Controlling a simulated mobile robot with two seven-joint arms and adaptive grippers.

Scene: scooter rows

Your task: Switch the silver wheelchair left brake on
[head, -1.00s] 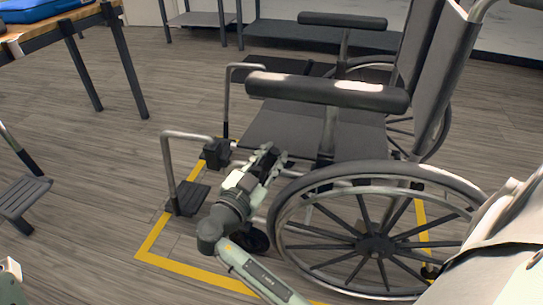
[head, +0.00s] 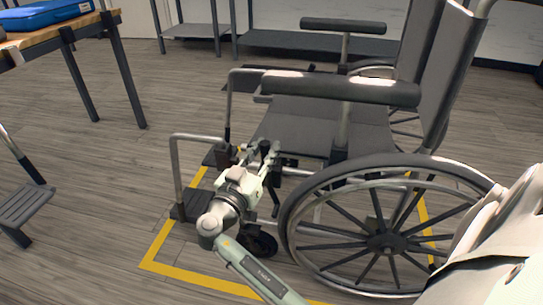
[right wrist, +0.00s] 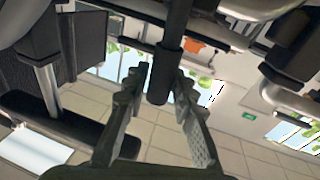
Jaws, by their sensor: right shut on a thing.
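The silver wheelchair (head: 322,125) has a dark seat and armrests and faces left in the head view, its near large wheel (head: 388,243) toward me. My right gripper (head: 264,155) is at the front of the near side frame, ahead of that wheel and below the seat edge. In the right wrist view, its two fingers (right wrist: 158,88) stand on either side of a dark rod end, which looks like the left brake lever (right wrist: 160,82). The gripper is shut on it. In the head view the gripper hides most of the lever. My left gripper is out of view.
A yellow floor outline (head: 160,266) surrounds the wheelchair. The near footrest (head: 190,203) and a small front caster (head: 260,243) are close to my right gripper. A table with a blue case (head: 45,14) stands upper left. Another footrest (head: 22,205) shows at the left edge.

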